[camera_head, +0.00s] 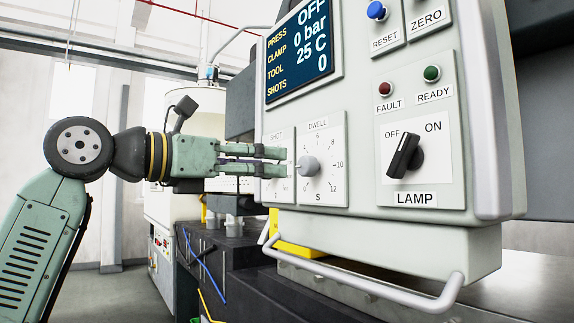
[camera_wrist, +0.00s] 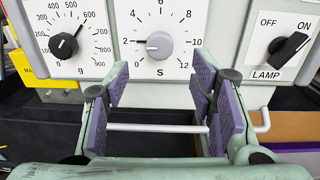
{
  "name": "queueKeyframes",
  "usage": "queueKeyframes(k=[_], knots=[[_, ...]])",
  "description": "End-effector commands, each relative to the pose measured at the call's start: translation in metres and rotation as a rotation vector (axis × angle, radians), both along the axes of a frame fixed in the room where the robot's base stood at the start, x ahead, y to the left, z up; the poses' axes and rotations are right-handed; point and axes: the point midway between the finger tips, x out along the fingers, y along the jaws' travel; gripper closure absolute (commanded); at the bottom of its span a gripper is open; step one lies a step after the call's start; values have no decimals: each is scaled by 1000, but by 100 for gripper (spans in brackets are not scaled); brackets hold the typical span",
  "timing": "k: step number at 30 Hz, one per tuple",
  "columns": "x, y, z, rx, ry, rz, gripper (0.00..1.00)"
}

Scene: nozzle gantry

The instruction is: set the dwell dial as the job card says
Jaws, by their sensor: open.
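The dwell dial (camera_head: 309,166) is a grey round knob on a white plate labelled DWELL, with an S below it. It also shows in the wrist view (camera_wrist: 159,45), where its pointer line points left, close to the 2 mark. My gripper (camera_head: 286,161) points at the panel from the left, its fingertips just left of the knob and overlapping part of the plate in the head view. In the wrist view, its purple-padded fingers (camera_wrist: 161,84) are apart with nothing between them, and the knob shows beyond the gap. I do not see a job card in either view.
The shot dial (camera_wrist: 63,45), marked g, is left of the dwell dial, pointing near 600. The lamp switch (camera_head: 405,156) is to the right. A display (camera_head: 298,47) reads press OFF, clamp 0 bar, tool 25 C, shots 0. A grey handrail (camera_head: 365,291) juts out below.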

Motion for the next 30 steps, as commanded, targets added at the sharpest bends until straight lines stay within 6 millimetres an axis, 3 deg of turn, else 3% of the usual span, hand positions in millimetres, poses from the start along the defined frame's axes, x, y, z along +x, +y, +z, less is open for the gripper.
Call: queueKeyframes(k=[6,12,23,30], knots=[[25,-34,2,-2,0,-5,49],[40,-52,1,-3,-1,-3,49],[44,-56,0,-3,-1,-2,49],[44,-56,0,-3,-1,-2,64]])
